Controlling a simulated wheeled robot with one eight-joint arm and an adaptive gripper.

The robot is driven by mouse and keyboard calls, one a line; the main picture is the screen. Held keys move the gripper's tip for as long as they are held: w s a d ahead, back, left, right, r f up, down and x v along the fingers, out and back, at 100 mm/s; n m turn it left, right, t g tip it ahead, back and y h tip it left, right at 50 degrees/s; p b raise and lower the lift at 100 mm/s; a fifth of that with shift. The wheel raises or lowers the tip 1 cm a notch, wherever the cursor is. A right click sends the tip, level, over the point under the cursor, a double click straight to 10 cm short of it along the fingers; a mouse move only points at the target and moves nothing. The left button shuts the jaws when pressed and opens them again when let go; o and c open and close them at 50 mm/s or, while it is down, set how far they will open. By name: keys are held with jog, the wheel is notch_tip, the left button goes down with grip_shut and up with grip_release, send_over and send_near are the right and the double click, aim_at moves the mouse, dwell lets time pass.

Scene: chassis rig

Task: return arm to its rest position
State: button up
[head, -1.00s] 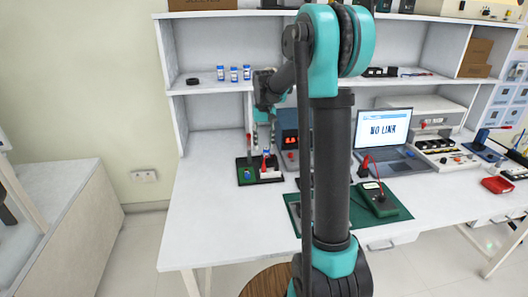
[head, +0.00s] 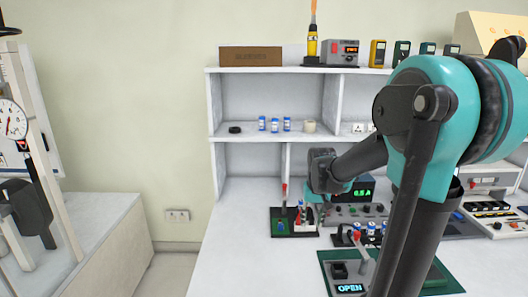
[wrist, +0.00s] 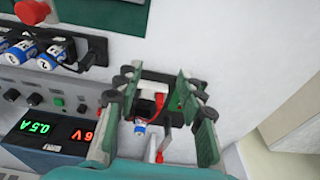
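My arm shows large at the right of the head view and is bent, with its forearm reaching left over the white bench (head: 240,230). My gripper (head: 308,213) points down over a small dark board (head: 282,229) with red, blue and white parts on it. In the wrist view my gripper (wrist: 155,115) has its two green-grey fingers spread apart. Parts of the board, with a red piece, a blue-and-white piece and a white post, show between and below the fingers. I cannot tell whether the fingers touch anything, but nothing is gripped.
A power supply (wrist: 50,135) with a lit display stands beside the gripper. A holder with blue cells (wrist: 55,55) is near it. A green mat (head: 328,272) with an "OPEN" meter (head: 349,288) lies in front. Shelves (head: 275,136) stand behind.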

jog(key=s+f, duration=0.2)
jog(key=s, duration=0.3)
jog(key=s+d+f+t, duration=0.1)
jog(key=s+f, duration=0.2)
jog(key=s, duration=0.3)
jog(key=s+f+t, duration=0.1)
jog(key=s+f, duration=0.2)
jog(key=s, duration=0.3)
jog(key=shift+s+d+f, duration=0.1)
jog(key=shift+s+d, duration=0.1)
jog(key=shift+d, duration=0.2)
